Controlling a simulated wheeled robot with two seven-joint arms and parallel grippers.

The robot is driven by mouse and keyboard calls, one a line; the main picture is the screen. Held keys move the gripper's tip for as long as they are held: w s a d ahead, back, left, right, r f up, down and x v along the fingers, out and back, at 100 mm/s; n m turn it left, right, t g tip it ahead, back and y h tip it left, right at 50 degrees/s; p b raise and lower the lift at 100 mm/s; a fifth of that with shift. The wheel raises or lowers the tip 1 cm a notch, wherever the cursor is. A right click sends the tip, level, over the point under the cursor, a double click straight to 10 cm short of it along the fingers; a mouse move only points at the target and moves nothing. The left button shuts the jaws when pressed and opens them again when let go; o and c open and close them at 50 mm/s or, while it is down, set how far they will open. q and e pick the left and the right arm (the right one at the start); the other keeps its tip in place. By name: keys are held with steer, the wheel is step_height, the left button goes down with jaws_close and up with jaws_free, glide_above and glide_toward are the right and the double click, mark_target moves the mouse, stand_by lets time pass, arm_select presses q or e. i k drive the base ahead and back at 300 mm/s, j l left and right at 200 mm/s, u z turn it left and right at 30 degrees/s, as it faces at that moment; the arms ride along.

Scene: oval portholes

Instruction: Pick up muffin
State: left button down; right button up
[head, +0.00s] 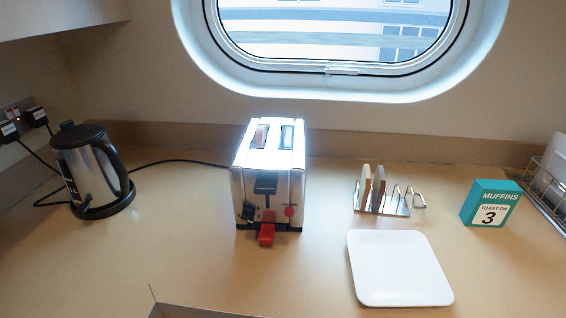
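No loose muffin can be clearly made out. A teal and white box (491,204) printed "MUFFINS", "TOAST ON" and "3" stands on the counter at the right. A metal rack (398,204) holds upright bread-like slices (379,188), one pale and one brown; I cannot tell if they are muffins. A shiny toaster (268,180) stands in the middle, with a red lever low on its front. Its left slot shows something brownish (261,136), too small to identify. Neither of my grippers is in view.
A white square plate (399,268) lies empty in front of the rack. A steel kettle (92,170) stands at the left, with cables to wall plugs. A wire dish rack (546,190) is at the right edge. The counter between kettle and toaster is mostly clear.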

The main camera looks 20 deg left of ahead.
mark_target(261, 133)
steer(key=l+u, duration=0.2)
steer(key=u, duration=0.25)
steer(key=k+l+u, duration=0.15)
steer(key=u, duration=0.35)
